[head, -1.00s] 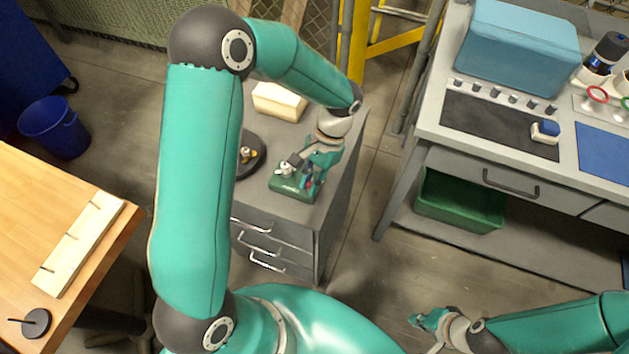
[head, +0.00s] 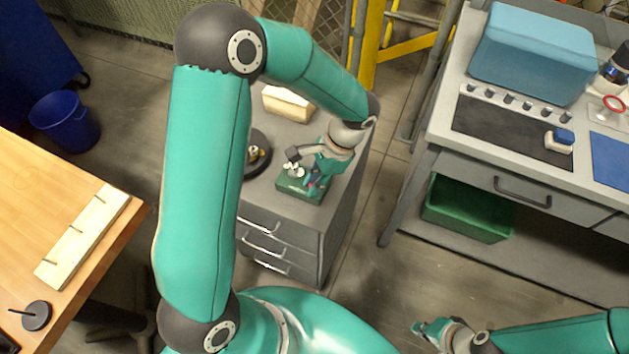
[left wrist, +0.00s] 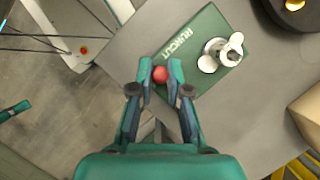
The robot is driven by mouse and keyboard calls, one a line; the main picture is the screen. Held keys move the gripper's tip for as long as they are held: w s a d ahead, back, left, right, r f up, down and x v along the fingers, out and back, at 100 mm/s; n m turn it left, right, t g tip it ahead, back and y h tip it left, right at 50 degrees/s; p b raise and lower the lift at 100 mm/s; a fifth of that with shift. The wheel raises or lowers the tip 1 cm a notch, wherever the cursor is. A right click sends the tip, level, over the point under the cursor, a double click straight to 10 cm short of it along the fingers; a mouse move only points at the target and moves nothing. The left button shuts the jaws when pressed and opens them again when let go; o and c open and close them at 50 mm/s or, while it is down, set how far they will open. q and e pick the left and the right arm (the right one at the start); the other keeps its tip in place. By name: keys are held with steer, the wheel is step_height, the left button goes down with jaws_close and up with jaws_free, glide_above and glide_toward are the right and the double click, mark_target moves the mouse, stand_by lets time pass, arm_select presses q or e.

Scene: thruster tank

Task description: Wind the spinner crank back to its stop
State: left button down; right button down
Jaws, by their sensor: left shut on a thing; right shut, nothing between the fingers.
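The spinner's green base plate (head: 301,197) lies on top of the grey drawer cabinet. It also shows in the left wrist view (left wrist: 198,38), with white lettering. A silver, lobed metal fitting (left wrist: 222,52) stands on it. A red ball knob (left wrist: 160,74), apparently the crank's, sits between my left fingertips at the plate's edge. My left gripper (left wrist: 160,76) is shut on this knob; in the head view the gripper (head: 315,180) is over the plate's right side. The crank arm under the knob is hidden. My right gripper (head: 424,329) is shut and empty, low over the floor.
A dark round dish (head: 255,155) sits left of the plate and a cream box (head: 288,103) behind it on the cabinet (head: 290,222). A grey workbench (head: 455,165) stands at right, a wooden table (head: 60,200) at left. Floor between cabinet and workbench is clear.

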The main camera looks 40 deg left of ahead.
arm_select(q)
steer(key=shift+w, duration=0.15)
steer(key=c, duration=1.1)
jaws_free()
steer(key=shift+r, duration=0.1)
steer(key=v, duration=1.1)
steer(key=shift+d+r, duration=0.15)
steer(key=shift+r, duration=0.2)
